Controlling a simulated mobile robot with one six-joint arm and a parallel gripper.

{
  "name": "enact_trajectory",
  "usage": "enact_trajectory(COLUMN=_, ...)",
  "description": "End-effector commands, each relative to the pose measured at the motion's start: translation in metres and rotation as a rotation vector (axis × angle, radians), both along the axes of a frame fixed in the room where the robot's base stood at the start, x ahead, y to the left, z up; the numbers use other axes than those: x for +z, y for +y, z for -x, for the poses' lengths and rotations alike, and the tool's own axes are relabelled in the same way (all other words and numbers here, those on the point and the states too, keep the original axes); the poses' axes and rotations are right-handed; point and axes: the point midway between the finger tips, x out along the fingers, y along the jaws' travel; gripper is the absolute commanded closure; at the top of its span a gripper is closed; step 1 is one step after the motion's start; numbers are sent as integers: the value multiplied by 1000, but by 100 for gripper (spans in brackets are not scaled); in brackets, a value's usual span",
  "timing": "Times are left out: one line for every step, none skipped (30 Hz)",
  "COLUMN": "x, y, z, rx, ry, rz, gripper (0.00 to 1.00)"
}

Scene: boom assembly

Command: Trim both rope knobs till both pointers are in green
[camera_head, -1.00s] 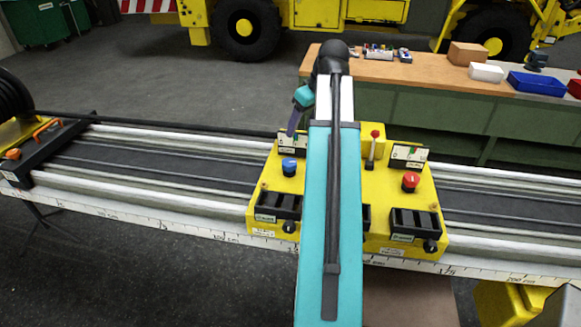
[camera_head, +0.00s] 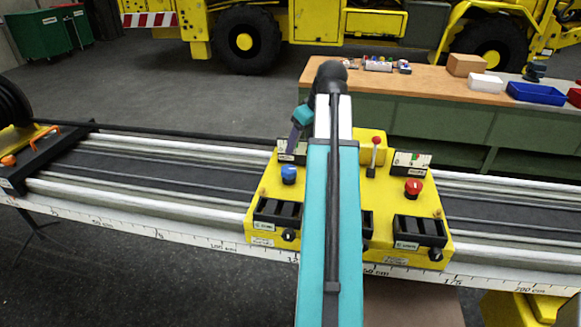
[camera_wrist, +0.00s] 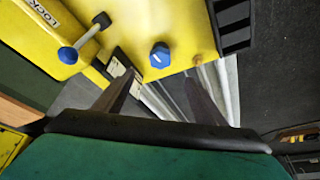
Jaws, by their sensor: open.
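A yellow control box (camera_head: 340,243) sits across the rails. Its blue rope knob (camera_head: 289,174) is at the left and its red rope knob (camera_head: 413,188) at the right. The left gauge (camera_head: 292,150) is partly covered by my gripper (camera_head: 294,143). The right gauge (camera_head: 411,163) shows coloured bands, but its pointer is too small to read. In the wrist view, my gripper (camera_wrist: 160,80) is open and empty, its fingers apart. The blue knob (camera_wrist: 160,54), with a pale mark, shows beyond the gap between them. The left finger partly hides a gauge (camera_wrist: 117,68).
A red-topped lever (camera_head: 374,157) stands between the knobs. A blue-ended lever (camera_wrist: 70,54) lies near a LOCK label in the wrist view. Black slotted holders (camera_head: 278,211) line the box front. My arm hides the box's middle. A workbench (camera_head: 430,85) stands behind.

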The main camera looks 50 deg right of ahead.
Motion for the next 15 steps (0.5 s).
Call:
enact_trajectory(x=-3, y=0, z=-1, rx=0, ry=1, rz=-1, gripper=35)
enact_trajectory(x=-5, y=0, z=-2, rx=0, ry=1, rz=-1, gripper=35)
enact_trajectory(x=-7, y=0, z=-3, rx=0, ry=1, rz=0, gripper=35)
enact_trajectory(x=-9, y=0, z=-4, rx=0, ry=1, rz=0, gripper=35)
enact_trajectory(x=-11, y=0, z=-5, rx=0, ry=1, rz=-1, gripper=35)
enact_trajectory(x=-15, y=0, z=-6, rx=0, ry=1, rz=-1, gripper=35)
enact_trajectory(x=-18, y=0, z=-7, rx=0, ry=2, rz=-1, gripper=35)
enact_trajectory(x=-20, y=0, z=-8, rx=0, ry=1, rz=-1, gripper=35)
enact_trajectory(x=-24, y=0, z=-10, rx=1, ry=1, rz=-1, gripper=35)
enact_trajectory(x=-26, y=0, z=-11, rx=1, ry=1, rz=-1, gripper=35)
enact_trajectory(x=-29, y=0, z=-12, rx=1, ry=1, rz=-1, gripper=35)
enact_trajectory(x=-33, y=0, z=-14, rx=1, ry=2, rz=-1, gripper=35)
enact_trajectory(x=-36, y=0, z=-15, rx=1, ry=1, rz=-1, gripper=35)
enact_trajectory(x=-38, y=0, z=-16, rx=1, ry=1, rz=-1, gripper=35)
enact_trajectory(x=-42, y=0, z=-17, rx=1, ry=1, rz=-1, gripper=35)
